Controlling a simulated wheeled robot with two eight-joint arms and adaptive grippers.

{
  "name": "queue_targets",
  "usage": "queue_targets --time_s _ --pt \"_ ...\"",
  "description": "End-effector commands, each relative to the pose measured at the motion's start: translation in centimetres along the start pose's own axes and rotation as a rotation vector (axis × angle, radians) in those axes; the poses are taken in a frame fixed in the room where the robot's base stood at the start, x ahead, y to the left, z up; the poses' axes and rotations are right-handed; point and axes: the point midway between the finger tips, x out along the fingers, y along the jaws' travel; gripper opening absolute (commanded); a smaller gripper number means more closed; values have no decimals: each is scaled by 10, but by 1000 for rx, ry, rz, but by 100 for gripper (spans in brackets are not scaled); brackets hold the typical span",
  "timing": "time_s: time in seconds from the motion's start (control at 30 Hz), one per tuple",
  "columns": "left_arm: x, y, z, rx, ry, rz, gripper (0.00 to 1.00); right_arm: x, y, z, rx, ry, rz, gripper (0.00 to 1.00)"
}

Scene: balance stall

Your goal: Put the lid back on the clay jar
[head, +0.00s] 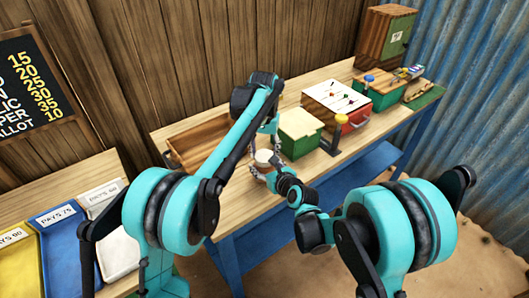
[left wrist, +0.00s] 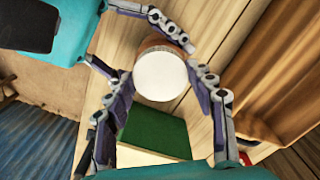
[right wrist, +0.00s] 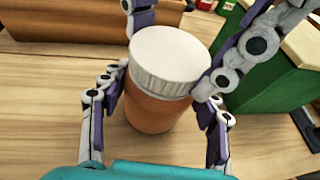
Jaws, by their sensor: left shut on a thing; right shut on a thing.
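The clay jar (right wrist: 150,112) is a reddish-brown cylinder standing upright on the wooden table. The white ribbed lid (right wrist: 168,58) is over its mouth, covering it. Whether it is fully seated, I cannot tell. In the left wrist view the lid (left wrist: 160,76) shows as a white disc with a sliver of jar beyond it. My left gripper (left wrist: 160,84) comes from above, shut on the lid, its fingers on either side. My right gripper (right wrist: 160,104) is shut on the jar body from the near side. In the head view the lid (head: 264,156) shows between both grippers.
A green box with a pale top (head: 300,127) stands close right of the jar. A wooden tray (head: 200,140) lies behind left. The table's front edge is near.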

Motion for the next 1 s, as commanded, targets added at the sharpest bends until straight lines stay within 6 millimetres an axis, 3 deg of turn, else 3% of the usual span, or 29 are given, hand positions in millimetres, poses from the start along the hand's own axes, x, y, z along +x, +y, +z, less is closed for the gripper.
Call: queue_targets --time_s 0.4,0.57,0.7,0.73,0.8,0.83,1.0 --pt "0 -1 0 1029 0 0 39 0 0 -1 -1 2 1 0" --pt "0 -1 -1 1329 0 0 39 0 0 -1 -1 2 1 0" --pt "0 -1 -1 1327 0 0 39 0 0 -1 -1 2 1 0" --pt "0 -1 -1 1327 0 0 57 0 0 -1 -1 2 1 0" --pt "0 -1 -1 1326 0 0 75 0 0 -1 -1 2 1 0" --pt "0 -1 -1 1326 0 0 79 0 0 -1 -1 2 1 0" --pt "0 -1 -1 1325 0 0 79 0 0 -1 -1 2 1 0"
